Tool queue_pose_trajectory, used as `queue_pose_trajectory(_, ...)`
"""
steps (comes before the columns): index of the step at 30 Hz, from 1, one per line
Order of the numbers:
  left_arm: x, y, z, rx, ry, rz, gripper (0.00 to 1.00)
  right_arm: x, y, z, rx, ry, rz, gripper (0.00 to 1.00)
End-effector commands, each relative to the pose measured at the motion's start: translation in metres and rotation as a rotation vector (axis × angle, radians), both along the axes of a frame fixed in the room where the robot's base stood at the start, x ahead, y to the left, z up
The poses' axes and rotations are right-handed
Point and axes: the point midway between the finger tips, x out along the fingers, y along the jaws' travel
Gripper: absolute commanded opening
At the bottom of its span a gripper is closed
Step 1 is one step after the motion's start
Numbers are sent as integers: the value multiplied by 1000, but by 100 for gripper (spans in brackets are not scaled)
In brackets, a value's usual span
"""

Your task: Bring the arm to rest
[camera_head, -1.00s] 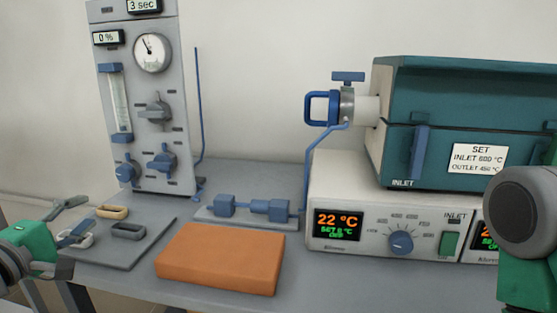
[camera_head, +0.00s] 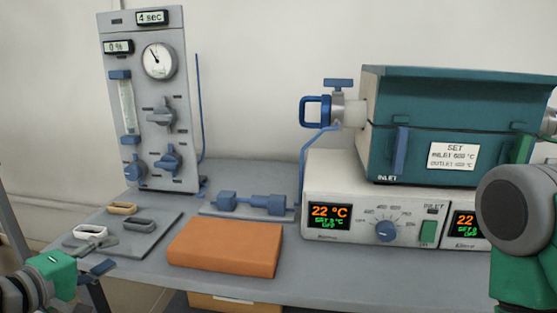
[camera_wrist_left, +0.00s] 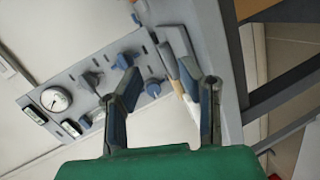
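My left gripper (camera_head: 106,256) comes in at the lower left of the head view, by the front left edge of the grey tray (camera_head: 150,243). Its fingers are apart, and nothing shows between them that it holds. In the left wrist view, the left gripper (camera_wrist_left: 165,85) also shows two spread fingers, with the tray's pale pieces beyond them. My right arm (camera_head: 515,210) fills the right edge of the head view; its gripper is out of view.
The tray holds a white boat (camera_head: 93,231), a tan boat (camera_head: 122,208) and a grey boat (camera_head: 130,225). An orange block (camera_head: 225,248) lies beside it. A gas panel (camera_head: 150,100) stands behind. A teal furnace (camera_head: 450,110) sits on its white controller (camera_head: 345,190) at right.

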Motion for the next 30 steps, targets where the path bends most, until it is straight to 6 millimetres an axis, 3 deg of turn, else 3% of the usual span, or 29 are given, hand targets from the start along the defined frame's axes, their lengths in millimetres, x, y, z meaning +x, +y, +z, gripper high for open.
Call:
queue_pose_trajectory(8,-35,-44,-71,267,266,-209,34,0,0,25,0,0,0,79)
queue_pose_trajectory(18,-134,-75,-166,642,620,-559,34,0,0,57,0,0,0,79)
queue_pose_trajectory(24,-202,-77,-200,848,780,-785,34,0,0,75,0,0,0,79)
queue_pose_trajectory(30,-249,-74,-215,990,864,-951,34,0,0,87,0,0,0,79)
